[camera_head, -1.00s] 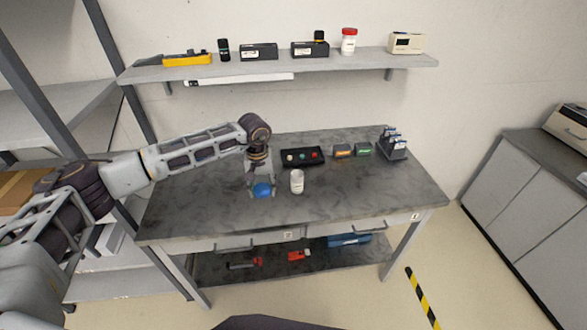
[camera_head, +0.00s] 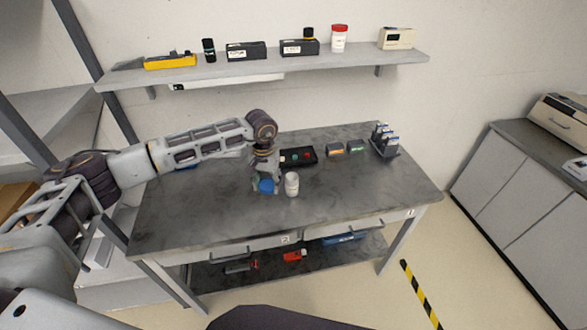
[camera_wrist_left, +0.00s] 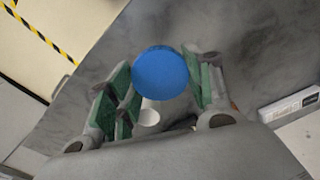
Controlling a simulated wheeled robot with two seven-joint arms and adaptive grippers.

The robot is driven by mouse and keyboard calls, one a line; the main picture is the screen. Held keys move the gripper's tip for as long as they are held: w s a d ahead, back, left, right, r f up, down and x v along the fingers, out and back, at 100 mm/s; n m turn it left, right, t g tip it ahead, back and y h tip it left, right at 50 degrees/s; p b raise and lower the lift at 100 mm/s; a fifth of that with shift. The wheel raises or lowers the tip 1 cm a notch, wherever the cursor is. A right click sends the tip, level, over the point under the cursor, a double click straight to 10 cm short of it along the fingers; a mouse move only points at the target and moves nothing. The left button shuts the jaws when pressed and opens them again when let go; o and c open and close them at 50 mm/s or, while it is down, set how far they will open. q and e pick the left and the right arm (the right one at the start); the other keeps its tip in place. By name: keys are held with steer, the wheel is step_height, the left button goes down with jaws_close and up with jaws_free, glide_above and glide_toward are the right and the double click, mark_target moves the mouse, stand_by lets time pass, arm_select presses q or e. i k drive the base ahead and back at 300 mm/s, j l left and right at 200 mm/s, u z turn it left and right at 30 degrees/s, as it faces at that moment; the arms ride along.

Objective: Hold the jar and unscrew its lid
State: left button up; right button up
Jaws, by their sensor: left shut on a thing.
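A white jar (camera_head: 292,184) stands upright on the dark grey workbench. A blue round lid (camera_head: 267,186) is just left of it, between the fingers of my left gripper (camera_head: 266,184). In the left wrist view the lid (camera_wrist_left: 160,73) shows as a flat blue disc between the green-padded fingers (camera_wrist_left: 163,85), which are shut on it. A small pale round shape (camera_wrist_left: 148,118) shows behind the lid; I cannot tell what it is. What lies beneath the lid is hidden. My right gripper is not in view.
A black tray (camera_head: 299,157) with small coloured pieces lies behind the jar. A wall shelf (camera_head: 270,69) hangs above. The bench's front right is clear.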

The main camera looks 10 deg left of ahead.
mark_target(291, 178)
steer(key=i+j+z, duration=0.15)
steer(key=j+z, duration=0.25)
steer(key=i+j+z, duration=0.15)
steer(key=j+z, duration=0.25)
